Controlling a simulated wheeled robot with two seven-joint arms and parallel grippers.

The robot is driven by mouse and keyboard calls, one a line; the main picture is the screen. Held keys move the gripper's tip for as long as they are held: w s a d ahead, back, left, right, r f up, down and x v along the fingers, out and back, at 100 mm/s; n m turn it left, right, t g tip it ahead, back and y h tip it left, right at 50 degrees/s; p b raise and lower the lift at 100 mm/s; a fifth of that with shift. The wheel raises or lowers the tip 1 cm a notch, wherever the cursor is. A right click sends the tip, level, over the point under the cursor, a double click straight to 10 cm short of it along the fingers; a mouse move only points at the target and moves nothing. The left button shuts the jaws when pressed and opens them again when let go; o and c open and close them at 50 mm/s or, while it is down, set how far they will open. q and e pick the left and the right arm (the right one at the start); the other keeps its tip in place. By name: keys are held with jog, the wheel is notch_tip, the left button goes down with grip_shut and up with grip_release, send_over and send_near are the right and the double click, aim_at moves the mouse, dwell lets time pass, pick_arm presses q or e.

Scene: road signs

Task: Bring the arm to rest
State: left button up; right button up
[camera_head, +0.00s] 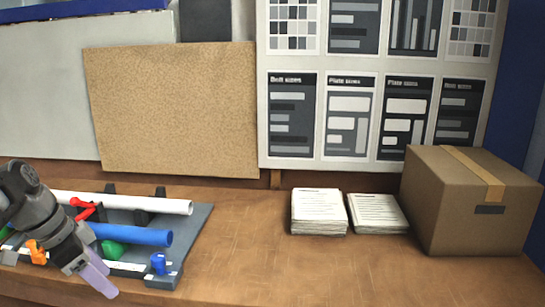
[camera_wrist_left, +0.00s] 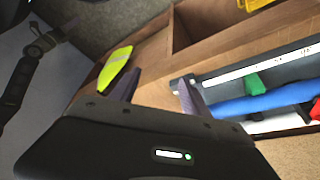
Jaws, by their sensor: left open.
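My left gripper (camera_head: 95,280) is at the lower left in the head view, over the front of the grey rack. Its pale fingers point down and to the right. In the left wrist view its two fingers (camera_wrist_left: 157,92) stand apart, with nothing seen between them. My right gripper is not seen.
The grey rack (camera_head: 202,222) holds a white tube (camera_head: 150,204), a blue tube (camera_head: 135,235) and small coloured parts. Two paper stacks (camera_head: 318,212) (camera_head: 377,213) and a cardboard box (camera_head: 470,205) stand right. A yellow-green piece (camera_wrist_left: 115,68) shows in the wrist view. The middle front is clear.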

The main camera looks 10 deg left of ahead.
pick_arm(q)
jog(key=w+d+f+n+g, duration=0.1)
jog(key=w+d+f, duration=0.25)
jog(key=f, duration=0.55)
jog(key=w+d+f+n, duration=0.2)
jog(key=d+f, duration=0.2)
jog(key=f, duration=0.6)
jog(key=s+d+f+n, duration=0.1)
jog(key=s+d+f, duration=0.1)
jog(key=d+f, duration=0.45)
jog(key=s+d+f+n, duration=0.1)
jog(key=d+f, duration=0.2)
jog(key=f, duration=0.7)
jog(key=s+d+f+n, duration=0.3)
jog(key=s+d+f, duration=0.4)
jog(key=s, duration=0.3)
jog(key=s+d+f+n+g+h, duration=0.1)
jog(key=s+d+f+n, duration=0.1)
jog(key=s+d+f, duration=0.5)
jog(key=s+d, duration=0.1)
jog(key=s, duration=0.2)
jog(key=shift+s+d+n+g, duration=0.2)
jog(key=shift+s+n+g, duration=0.1)
jog(key=shift+s+n, duration=0.1)
